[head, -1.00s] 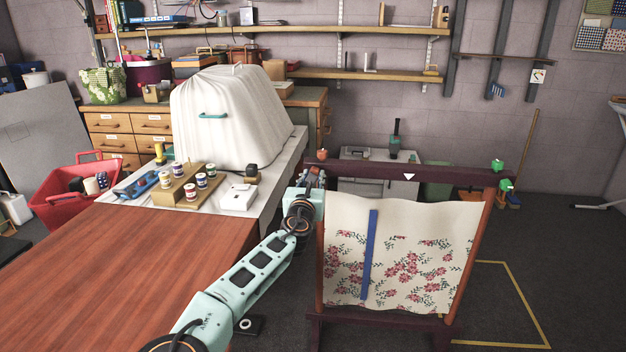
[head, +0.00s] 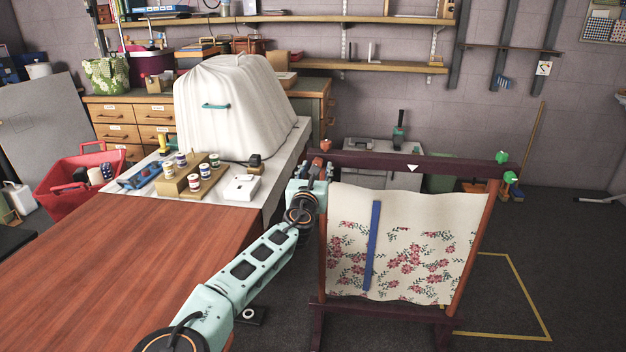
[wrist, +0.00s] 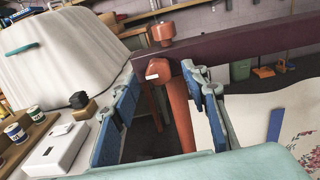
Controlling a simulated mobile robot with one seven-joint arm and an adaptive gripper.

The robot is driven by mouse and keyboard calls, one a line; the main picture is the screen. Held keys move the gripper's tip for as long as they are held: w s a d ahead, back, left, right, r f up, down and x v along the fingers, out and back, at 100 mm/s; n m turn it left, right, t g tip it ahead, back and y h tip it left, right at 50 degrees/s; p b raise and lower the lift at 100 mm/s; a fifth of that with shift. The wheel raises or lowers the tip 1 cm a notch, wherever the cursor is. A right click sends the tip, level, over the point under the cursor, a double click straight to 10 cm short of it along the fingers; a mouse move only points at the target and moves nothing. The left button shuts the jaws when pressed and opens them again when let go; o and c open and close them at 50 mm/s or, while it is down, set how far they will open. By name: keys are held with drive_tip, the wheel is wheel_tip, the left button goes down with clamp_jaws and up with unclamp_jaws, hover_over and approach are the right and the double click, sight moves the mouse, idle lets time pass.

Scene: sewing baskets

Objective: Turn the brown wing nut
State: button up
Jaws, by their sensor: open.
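A dark wooden frame (head: 440,166) holds a hanging flowered cloth. At its left end, the wrist view shows two orange-brown knobs: an upper round one (wrist: 163,33) on top of the beam, and a lower one (wrist: 158,71) with a white mark on its front. The lower one looks like the brown wing nut. My gripper (wrist: 164,84) is open, with a blue-padded finger to each side of the lower knob in the picture. I cannot tell whether either finger touches it. In the head view my gripper (head: 318,172) is at the frame's left end and partly hides the knobs.
Green knobs (head: 502,157) sit at the frame's right end. A white covered machine (head: 235,110), thread spools and a white box (head: 241,188) stand on the table to the left. A blue strip (head: 372,245) hangs on the cloth. Open floor lies at the right.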

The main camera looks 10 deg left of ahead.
drive_tip(key=s, duration=1.1)
drive_tip(key=shift+s+a, duration=0.15)
drive_tip(key=shift+a, duration=0.05)
